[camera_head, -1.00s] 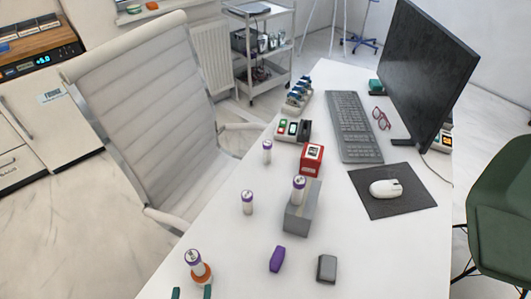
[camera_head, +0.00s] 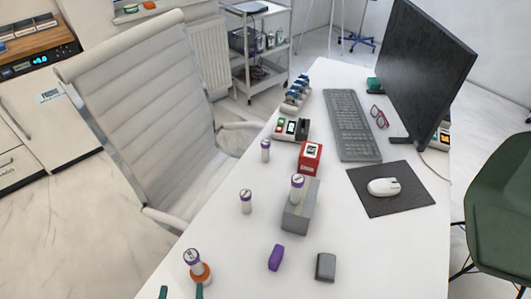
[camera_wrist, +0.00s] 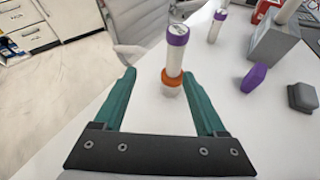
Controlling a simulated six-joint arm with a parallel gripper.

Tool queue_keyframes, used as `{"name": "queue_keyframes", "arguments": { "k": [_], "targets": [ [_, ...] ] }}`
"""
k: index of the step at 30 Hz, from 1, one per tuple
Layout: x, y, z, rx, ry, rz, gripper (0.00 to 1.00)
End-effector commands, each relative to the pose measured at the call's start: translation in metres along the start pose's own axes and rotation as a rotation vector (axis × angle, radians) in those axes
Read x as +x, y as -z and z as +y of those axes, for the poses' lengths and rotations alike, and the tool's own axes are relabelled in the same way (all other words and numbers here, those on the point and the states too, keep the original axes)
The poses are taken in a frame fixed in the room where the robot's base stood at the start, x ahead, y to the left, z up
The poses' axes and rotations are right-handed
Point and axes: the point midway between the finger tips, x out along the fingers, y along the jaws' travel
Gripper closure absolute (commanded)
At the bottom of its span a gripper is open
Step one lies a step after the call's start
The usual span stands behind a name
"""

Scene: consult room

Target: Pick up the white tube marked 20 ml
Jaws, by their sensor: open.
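Several white tubes with purple caps are in view; I cannot read their markings, so I cannot tell which is 20 ml. The nearest tube (camera_head: 193,260) stands upright in an orange ring (camera_head: 204,273) near the table's left edge. In the wrist view this tube (camera_wrist: 174,62) is ahead of my gripper (camera_wrist: 159,76), nearer the right finger, with nothing between the jaws. Another tube (camera_head: 246,205) stands on the table farther back, and one (camera_head: 265,153) beyond it. A further tube (camera_head: 297,190) stands on a grey block (camera_head: 300,212). My gripper (camera_head: 181,292) is open, its teal fingertips at the bottom edge.
A purple piece (camera_head: 276,257) and a grey piece (camera_head: 325,266) lie to the right on the white table (camera_head: 370,255). A red box (camera_head: 310,157), keyboard (camera_head: 352,125), mouse (camera_head: 384,187) and monitor (camera_head: 425,70) are farther back. A white chair (camera_head: 150,110) stands against the left side.

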Motion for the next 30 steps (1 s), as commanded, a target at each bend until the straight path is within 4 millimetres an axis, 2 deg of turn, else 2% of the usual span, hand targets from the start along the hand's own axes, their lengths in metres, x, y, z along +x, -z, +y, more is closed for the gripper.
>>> {"name": "queue_keyframes", "arguments": {
  "k": [2,3,6,8,9,11,12,14,15,17,18,21,22,23,25,30],
  "targets": [
    [0.027,0.007,0.035,0.147,-0.078,0.100,0.27],
    [0.045,0.008,0.059,0.241,-0.136,0.172,0.27],
    [0.091,-0.004,0.108,0.425,-0.272,0.347,0.27],
    [0.119,-0.020,0.120,0.480,-0.324,0.433,0.27],
    [0.140,-0.032,0.118,0.496,-0.340,0.481,0.27],
    [0.172,-0.052,0.100,0.493,-0.332,0.532,0.27],
    [0.194,-0.067,0.078,0.477,-0.303,0.552,0.27],
    [0.227,-0.089,0.031,0.439,-0.226,0.561,0.27],
    [0.245,-0.101,-0.005,0.409,-0.156,0.559,0.27],
    [0.265,-0.114,-0.060,0.360,-0.034,0.550,0.27],
    [0.274,-0.121,-0.095,0.330,0.050,0.535,0.27],
    [0.286,-0.140,-0.175,0.254,0.273,0.463,0.27],
    [0.286,-0.141,-0.189,0.226,0.337,0.437,0.27],
    [0.283,-0.139,-0.195,0.195,0.392,0.406,0.27],
    [0.277,-0.137,-0.196,0.135,0.478,0.302,0.27],
    [0.272,-0.159,-0.168,0.092,0.473,0.011,0.27]
  ]
}}
